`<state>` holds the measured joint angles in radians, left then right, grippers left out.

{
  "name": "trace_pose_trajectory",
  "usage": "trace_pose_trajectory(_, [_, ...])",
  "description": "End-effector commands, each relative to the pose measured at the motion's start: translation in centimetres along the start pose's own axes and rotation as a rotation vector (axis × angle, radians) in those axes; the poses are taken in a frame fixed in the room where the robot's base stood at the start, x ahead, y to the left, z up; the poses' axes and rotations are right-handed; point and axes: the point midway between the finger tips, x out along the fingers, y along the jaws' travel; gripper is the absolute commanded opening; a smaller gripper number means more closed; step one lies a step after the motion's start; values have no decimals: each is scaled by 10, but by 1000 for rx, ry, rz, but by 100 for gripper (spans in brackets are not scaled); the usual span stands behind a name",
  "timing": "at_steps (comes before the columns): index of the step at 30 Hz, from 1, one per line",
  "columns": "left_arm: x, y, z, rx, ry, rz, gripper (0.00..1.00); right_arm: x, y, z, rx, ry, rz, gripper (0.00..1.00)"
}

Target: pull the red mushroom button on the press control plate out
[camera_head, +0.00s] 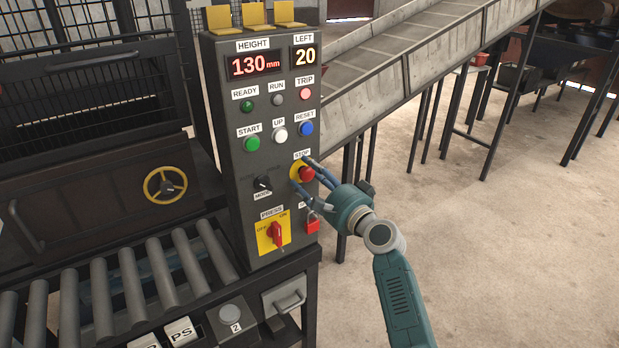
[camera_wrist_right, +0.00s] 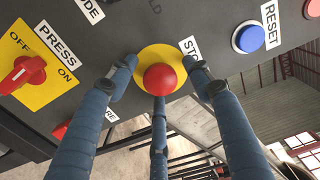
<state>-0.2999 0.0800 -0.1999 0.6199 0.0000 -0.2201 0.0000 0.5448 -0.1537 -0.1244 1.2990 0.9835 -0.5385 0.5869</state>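The red mushroom button (camera_head: 306,174) sits on a yellow round backing under the STOP label on the dark press control plate (camera_head: 228,130). In the right wrist view the button (camera_wrist_right: 160,77) shows face-on in the middle, on its yellow disc (camera_wrist_right: 148,55). My right gripper (camera_head: 311,179) reaches in from the lower right, its fingers pointing at the plate. In the right wrist view its three fingers (camera_wrist_right: 159,78) stand spread around the button, with visible gaps between two fingertips and the red cap. Whether the lower finger touches the cap is unclear. My left gripper is out of view.
A roller conveyor (camera_head: 130,280) lies at left. Open floor (camera_head: 500,240) is at right.

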Motion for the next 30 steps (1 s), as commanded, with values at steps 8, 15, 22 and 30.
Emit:
trace_pose_trajectory(8, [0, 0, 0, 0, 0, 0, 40, 0, 0, 0, 0, 0, 0, 9])
trace_pose_trajectory(15, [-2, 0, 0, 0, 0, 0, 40, -2, 0, 0, 0, 0, 0, 9])
trace_pose_trajectory(22, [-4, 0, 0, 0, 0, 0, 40, -7, 1, 0, 1, 0, 1, 9])
trace_pose_trajectory(30, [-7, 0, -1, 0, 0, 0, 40, -13, 1, 0, 1, 0, 2, 9])
